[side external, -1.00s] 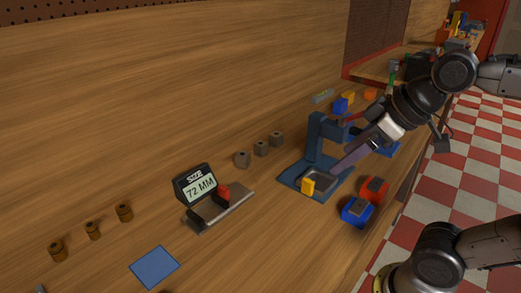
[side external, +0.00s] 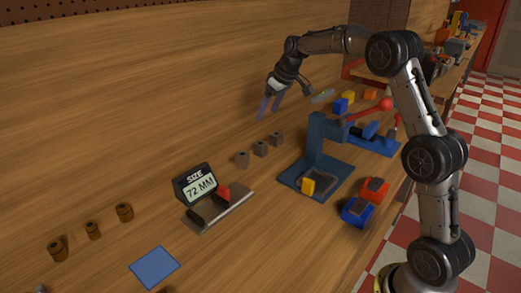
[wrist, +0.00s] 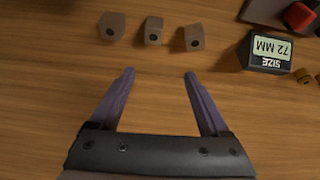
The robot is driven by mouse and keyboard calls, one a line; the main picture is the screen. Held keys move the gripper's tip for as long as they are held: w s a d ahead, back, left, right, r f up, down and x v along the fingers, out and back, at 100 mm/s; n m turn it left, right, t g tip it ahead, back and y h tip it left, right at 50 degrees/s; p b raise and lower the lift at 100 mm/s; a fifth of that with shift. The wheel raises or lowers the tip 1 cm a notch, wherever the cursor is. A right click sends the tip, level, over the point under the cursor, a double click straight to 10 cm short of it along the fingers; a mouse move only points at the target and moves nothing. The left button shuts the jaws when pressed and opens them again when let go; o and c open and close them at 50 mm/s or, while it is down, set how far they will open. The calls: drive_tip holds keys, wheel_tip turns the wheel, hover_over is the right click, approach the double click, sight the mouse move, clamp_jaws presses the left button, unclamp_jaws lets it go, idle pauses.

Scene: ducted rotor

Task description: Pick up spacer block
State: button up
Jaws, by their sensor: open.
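Three small grey-brown blocks with dark holes stand in a row on the wooden bench; they look like the spacer blocks. In the side view they are the left block (side external: 242,159), the middle block (side external: 261,149) and the right block (side external: 277,139). In the wrist view they show along the top as blocks (wrist: 194,38), (wrist: 153,31) and (wrist: 111,27). My gripper (side external: 270,108) is above the bench, behind and above the row, with purple fingers pointing down. In the wrist view my gripper (wrist: 158,74) is open and empty, with the blocks beyond its fingertips.
A size gauge (side external: 197,187) reading 72 MM stands left of the blocks. A blue press-like fixture (side external: 316,140) stands to their right, with red (side external: 374,189) and blue (side external: 357,211) boxes in front.

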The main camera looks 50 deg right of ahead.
wheel_tip(320, 180, down, 3)
drive_tip(key=d, duration=0.2)
hover_over(261, 143)
drive_tip(key=s, duration=0.3)
wheel_tip(261, 143, down, 7)
drive_tip(key=shift+w+x, duration=0.2)
drive_tip(key=shift+x, duration=2.95)
drive_tip(key=shift+a+r, duration=0.1)
drive_tip(key=shift+c, duration=0.3)
clamp_jaws()
